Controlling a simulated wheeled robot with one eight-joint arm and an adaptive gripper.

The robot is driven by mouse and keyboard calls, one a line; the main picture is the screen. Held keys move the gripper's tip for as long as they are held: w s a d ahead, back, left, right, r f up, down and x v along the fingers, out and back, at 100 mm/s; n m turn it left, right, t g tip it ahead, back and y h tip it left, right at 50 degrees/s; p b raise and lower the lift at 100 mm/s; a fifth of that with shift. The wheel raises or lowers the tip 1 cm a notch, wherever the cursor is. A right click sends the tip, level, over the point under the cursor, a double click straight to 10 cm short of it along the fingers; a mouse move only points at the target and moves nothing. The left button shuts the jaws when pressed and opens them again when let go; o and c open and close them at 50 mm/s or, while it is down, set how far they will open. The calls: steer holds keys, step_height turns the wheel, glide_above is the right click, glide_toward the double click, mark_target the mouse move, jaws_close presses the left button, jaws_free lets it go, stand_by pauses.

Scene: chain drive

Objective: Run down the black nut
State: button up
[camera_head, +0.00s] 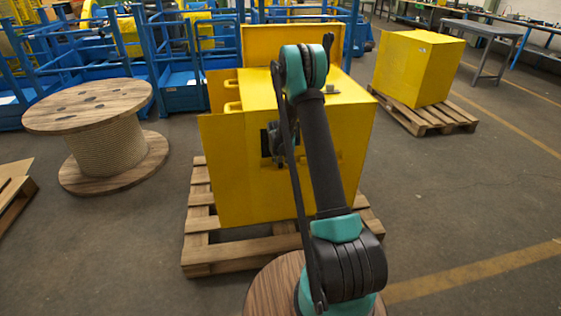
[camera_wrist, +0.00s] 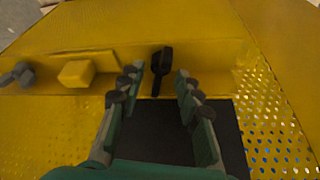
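In the wrist view, my gripper (camera_wrist: 158,82) is open, with its two green, dark-jointed fingers spread. A small black upright piece (camera_wrist: 161,66), which looks like the black nut or its handle, shows between the fingertips against a yellow ledge (camera_wrist: 205,52). A gap shows on each side of it, and I see no finger touching it. I cannot tell how far beyond the fingertips it lies. In the head view, my arm reaches over the yellow machine housing (camera_head: 235,165); the black piece cannot be made out there.
Grey bolt-like parts (camera_wrist: 18,75) and a yellow block (camera_wrist: 77,73) sit left on the ledge. Perforated yellow sheet (camera_wrist: 262,110) flanks a dark opening (camera_wrist: 232,150). The housing stands on a pallet (camera_head: 215,258). A wooden spool (camera_head: 105,145) and another yellow box (camera_head: 415,65) stand apart.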

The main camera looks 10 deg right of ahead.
steer(key=v, duration=1.2)
